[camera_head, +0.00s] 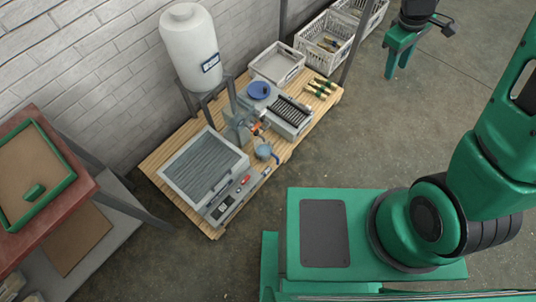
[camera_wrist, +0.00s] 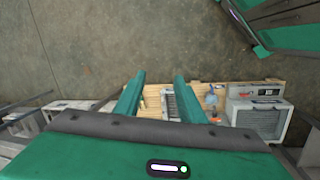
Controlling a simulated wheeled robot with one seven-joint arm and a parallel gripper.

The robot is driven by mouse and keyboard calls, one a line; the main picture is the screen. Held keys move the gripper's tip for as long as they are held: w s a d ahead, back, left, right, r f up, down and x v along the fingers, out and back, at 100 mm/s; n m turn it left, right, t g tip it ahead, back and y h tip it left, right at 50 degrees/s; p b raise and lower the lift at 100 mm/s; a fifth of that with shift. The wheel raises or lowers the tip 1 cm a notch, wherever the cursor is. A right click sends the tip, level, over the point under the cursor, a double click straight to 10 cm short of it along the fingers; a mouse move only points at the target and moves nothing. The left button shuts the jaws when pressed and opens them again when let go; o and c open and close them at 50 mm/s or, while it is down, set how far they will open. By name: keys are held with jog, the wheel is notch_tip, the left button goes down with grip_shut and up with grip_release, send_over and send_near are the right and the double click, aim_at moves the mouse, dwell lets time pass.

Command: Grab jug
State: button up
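A small grey-blue jug (camera_head: 263,150) with a blue handle stands on the wooden pallet bench, at the front edge of the press machine (camera_head: 245,120). It also shows small in the wrist view (camera_wrist: 211,100), right of my fingers. My gripper (camera_head: 397,70) hangs at the upper right of the head view, well away from the jug, over bare floor. In the wrist view its two green fingers (camera_wrist: 160,76) stand apart with nothing between them.
White crates (camera_head: 325,42) stand behind. A red-topped table (camera_head: 70,190) is at left. Floor right of the bench is clear.

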jog(key=w+a+f+n+t, duration=0.1)
jog(key=w+a+f+n, duration=0.2)
jog(key=a+f+n, duration=0.5)
jog(key=w+a+f+n+t, duration=0.1)
jog(key=w+a+f+n, duration=0.15)
jog(key=a+f, duration=0.65)
jog(key=w+a+f+n+t, duration=0.1)
jog(key=w+a+f+n, duration=0.3)
jog(key=f, duration=0.9)
jog(key=n+y, duration=0.2)
jog(key=n, duration=1.2)
send_near(278, 161)
jog(key=f, duration=0.2)
jog(key=shift+m+t, duration=0.25)
jog(key=shift+t, duration=0.05)
jog(key=shift+x, duration=4.95)
jog(key=shift+w, duration=0.15)
jog(key=shift+c, duration=0.6)
grip_shut()
jog(key=shift+a+r, duration=0.1)
